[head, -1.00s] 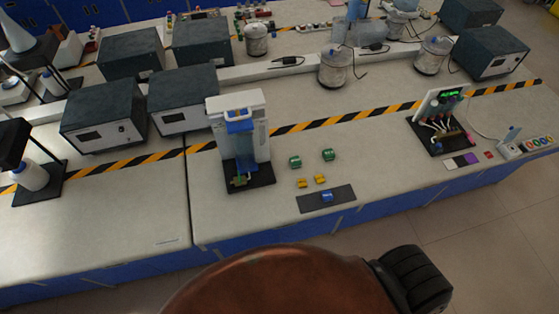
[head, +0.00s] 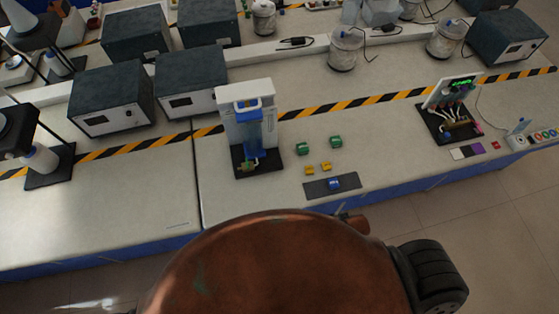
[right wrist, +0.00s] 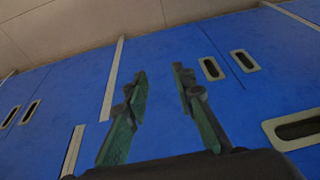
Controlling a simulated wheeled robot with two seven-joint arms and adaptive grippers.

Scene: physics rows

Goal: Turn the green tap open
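A dispenser-like stand (head: 262,95) with a white back panel, a blue and clear column and a black base stands on the bench in the head view. A small green and yellow fitting (head: 247,166) sits low on its base; it is too small to tell whether it is the green tap or how its handle is turned. My right gripper (right wrist: 158,75) is open and empty in the right wrist view, in front of blue cabinet doors and away from the stand. My left gripper is not in view.
Two green blocks (head: 303,148), two yellow blocks (head: 326,166) and a grey mat (head: 316,190) with a blue block lie right of the stand. Dark boxes (head: 110,97) stand to its left and behind. The front left bench top (head: 110,215) is mostly clear.

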